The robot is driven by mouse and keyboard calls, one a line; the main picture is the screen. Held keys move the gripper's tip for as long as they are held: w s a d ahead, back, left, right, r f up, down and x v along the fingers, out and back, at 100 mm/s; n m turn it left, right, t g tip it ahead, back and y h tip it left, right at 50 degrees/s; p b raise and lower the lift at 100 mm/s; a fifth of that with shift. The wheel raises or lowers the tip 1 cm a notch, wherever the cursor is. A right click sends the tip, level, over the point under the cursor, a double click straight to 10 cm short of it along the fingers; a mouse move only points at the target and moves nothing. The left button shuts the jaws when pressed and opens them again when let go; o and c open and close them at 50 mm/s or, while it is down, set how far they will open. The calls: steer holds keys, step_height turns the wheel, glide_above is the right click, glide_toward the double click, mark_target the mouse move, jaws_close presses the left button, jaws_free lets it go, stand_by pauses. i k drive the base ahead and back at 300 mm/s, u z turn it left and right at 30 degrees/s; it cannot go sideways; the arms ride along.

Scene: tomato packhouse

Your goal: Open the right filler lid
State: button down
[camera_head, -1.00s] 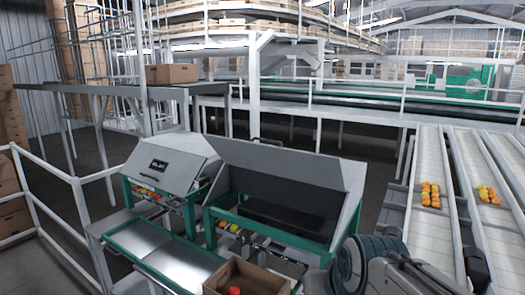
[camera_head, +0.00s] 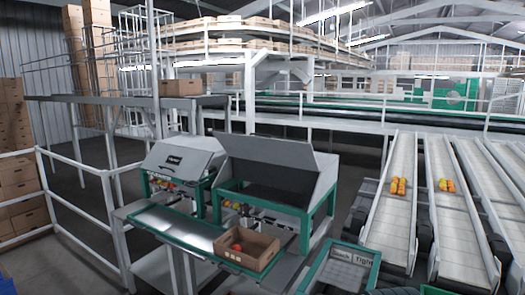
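The right filler (camera_head: 325,188) stands at the middle of the view, grey with a green frame. Its lid (camera_head: 266,149) is a flat grey panel tilted up at the back, and the dark inside shows below it. The left filler (camera_head: 206,188) stands beside it; its sloping grey lid (camera_head: 184,158) lies down over the body and bears a small dark label. My gripper is not in view, so its state does not show.
An open cardboard box (camera_head: 262,262) with red fruit stands before the right filler. A green-framed panel (camera_head: 338,270) with writing is close at the bottom. Conveyor lanes (camera_head: 395,222) with fruit run at right. White railings (camera_head: 110,225) stand at left.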

mark_target(294, 154)
steer(key=u, duration=0.55)
steer(key=i, duration=0.55)
steer(key=u, duration=0.6)
steer(key=i, duration=0.9)
steer(key=z, duration=0.95)
steer(key=i, duration=0.85)
steer(key=z, duration=1)
